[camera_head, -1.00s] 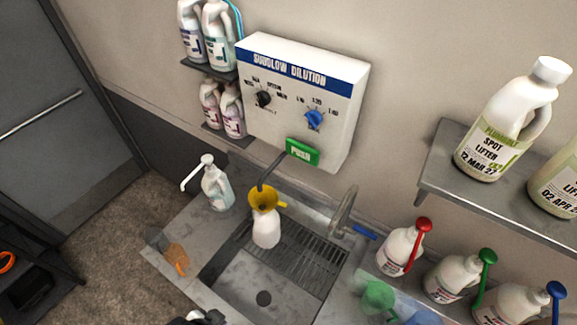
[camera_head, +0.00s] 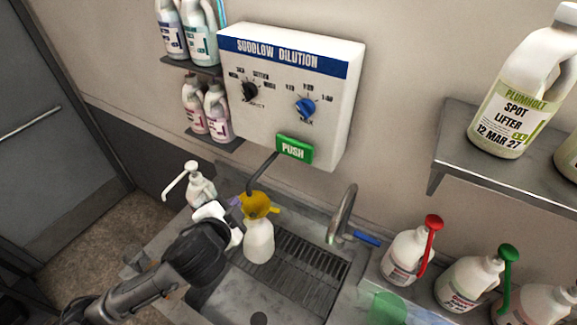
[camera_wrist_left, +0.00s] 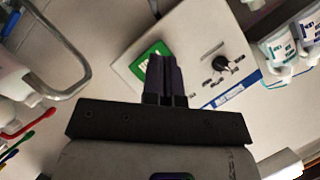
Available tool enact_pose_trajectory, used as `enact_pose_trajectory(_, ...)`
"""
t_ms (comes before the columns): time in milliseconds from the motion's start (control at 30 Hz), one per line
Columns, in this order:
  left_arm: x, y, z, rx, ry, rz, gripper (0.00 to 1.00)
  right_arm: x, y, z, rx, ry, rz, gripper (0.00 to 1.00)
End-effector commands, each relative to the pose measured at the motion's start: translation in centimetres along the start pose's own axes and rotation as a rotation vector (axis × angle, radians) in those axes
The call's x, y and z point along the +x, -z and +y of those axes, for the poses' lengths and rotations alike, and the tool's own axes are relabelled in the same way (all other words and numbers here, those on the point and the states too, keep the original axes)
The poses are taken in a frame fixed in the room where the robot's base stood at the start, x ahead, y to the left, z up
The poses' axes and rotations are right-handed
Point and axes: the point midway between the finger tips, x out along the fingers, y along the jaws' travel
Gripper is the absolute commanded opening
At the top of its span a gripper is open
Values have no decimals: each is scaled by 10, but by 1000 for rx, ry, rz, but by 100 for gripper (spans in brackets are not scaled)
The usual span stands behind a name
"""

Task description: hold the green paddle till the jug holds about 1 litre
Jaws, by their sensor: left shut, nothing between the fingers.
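The green paddle (camera_head: 294,148), marked PUSH, sits at the lower front of the white dilution box (camera_head: 285,95). A white jug (camera_head: 259,242) stands upright on the sink's ribbed drainer, with a yellow funnel (camera_head: 257,205) in its mouth below the dark spout (camera_head: 262,172). The liquid level inside does not show. My left gripper (camera_head: 235,203) is beside the funnel, left of and below the paddle and apart from it. In the left wrist view its fingers (camera_wrist_left: 164,75) are together and empty, overlapping part of the green paddle (camera_wrist_left: 146,57). My right gripper is out of view.
A steel tap (camera_head: 343,212) with a blue lever stands right of the jug. A white pump bottle (camera_head: 200,187) stands behind my left gripper.

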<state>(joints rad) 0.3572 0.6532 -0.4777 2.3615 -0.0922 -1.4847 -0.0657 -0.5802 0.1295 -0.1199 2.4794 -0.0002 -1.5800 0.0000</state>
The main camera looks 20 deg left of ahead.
Motion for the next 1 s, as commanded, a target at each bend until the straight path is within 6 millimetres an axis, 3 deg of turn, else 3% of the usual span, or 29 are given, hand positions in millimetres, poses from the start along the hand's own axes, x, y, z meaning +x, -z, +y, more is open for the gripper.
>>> enact_pose_trajectory(33,11,1,-8,122,55,28,0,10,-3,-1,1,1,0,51)
enact_pose_trajectory(167,23,6,-13,444,126,75,0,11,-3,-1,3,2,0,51)
enact_pose_trajectory(433,37,14,9,1058,218,161,0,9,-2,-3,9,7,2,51)
enact_pose_trajectory(700,37,35,12,1627,407,217,0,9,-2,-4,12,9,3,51)
enact_pose_trajectory(1000,30,50,15,2047,576,210,0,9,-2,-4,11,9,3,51)
